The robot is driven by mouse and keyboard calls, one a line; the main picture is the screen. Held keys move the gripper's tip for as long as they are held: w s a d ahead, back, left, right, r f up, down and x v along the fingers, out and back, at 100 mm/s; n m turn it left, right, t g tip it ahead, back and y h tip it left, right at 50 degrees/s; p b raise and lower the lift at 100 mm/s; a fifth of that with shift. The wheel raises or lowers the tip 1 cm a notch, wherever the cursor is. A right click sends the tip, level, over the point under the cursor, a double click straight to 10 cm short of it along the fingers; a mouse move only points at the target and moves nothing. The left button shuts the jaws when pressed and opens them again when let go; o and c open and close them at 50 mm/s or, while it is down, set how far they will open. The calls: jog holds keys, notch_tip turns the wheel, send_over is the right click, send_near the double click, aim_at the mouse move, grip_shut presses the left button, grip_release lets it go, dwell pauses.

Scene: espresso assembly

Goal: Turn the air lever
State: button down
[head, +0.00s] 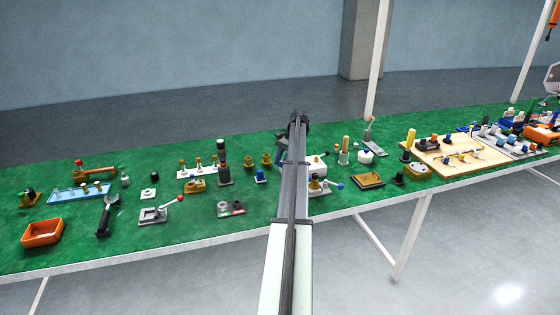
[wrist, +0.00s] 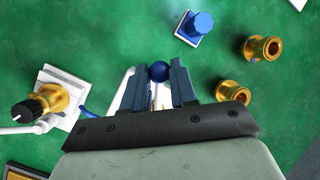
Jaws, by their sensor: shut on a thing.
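In the wrist view a round blue knob (wrist: 158,71) sits between the fingertips of my gripper (wrist: 157,76), which is shut on it. I take it for the end of the air lever. White parts show just behind the knob, between and beside the fingers; the lever's base is mostly hidden by the gripper. In the head view my arm hides the knob and most of the gripper. A white block (head: 317,165) shows just right of my arm there; I cannot tell if it belongs to the lever.
In the wrist view a brass valve with black knob (wrist: 45,104) stands left. A blue post on a white plate (wrist: 194,28) and two brass fittings (wrist: 263,48) stand up and right. In the head view an orange tray (head: 42,232) and several parts crowd the green table (head: 250,218).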

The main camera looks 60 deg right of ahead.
jog(key=shift+s+a+n+g, duration=0.1)
jog(key=shift+s+n+g, duration=0.3)
jog(key=shift+n, duration=0.6)
jog(key=c, duration=0.9)
grip_release()
jog(key=shift+r, duration=0.1)
jog(key=v, duration=0.7)
jog(key=shift+d, duration=0.25)
jog(key=shift+r, duration=0.1)
